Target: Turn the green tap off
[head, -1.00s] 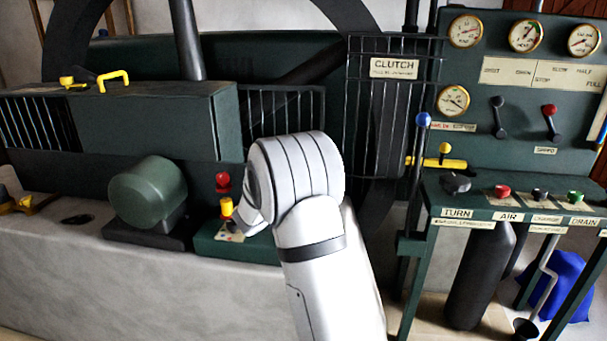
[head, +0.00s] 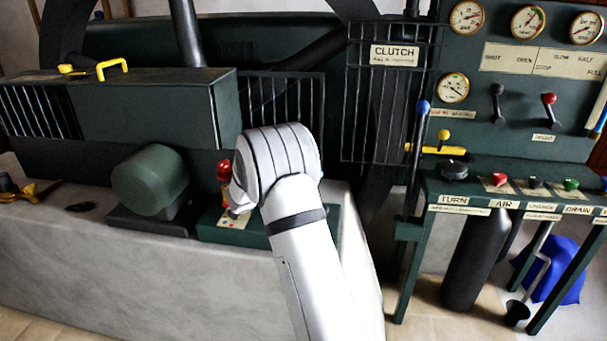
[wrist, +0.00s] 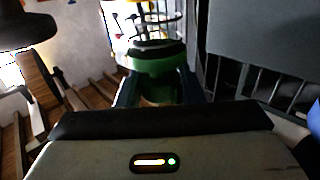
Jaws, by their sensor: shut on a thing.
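In the wrist view a round green thing (wrist: 158,66) with a dark band on top sits between the two fingers of my gripper (wrist: 158,92), which is shut on it. I cannot tell whether it is the green tap, and its lower part is hidden. In the head view a green knob (head: 571,184) stands on the desk above a label that reads DRAIN, to the right of a red knob (head: 500,180) and a dark knob. My white arm crosses the middle of the head view, well left of the desk, and my gripper is hidden there.
The control desk (head: 452,191) has a gauge panel (head: 510,75) behind it, with levers. A blue-topped lever (head: 423,107) rises at its left end. A grey plinth (head: 130,285) carries machinery at left. A blue sack (head: 560,268) lies under the desk.

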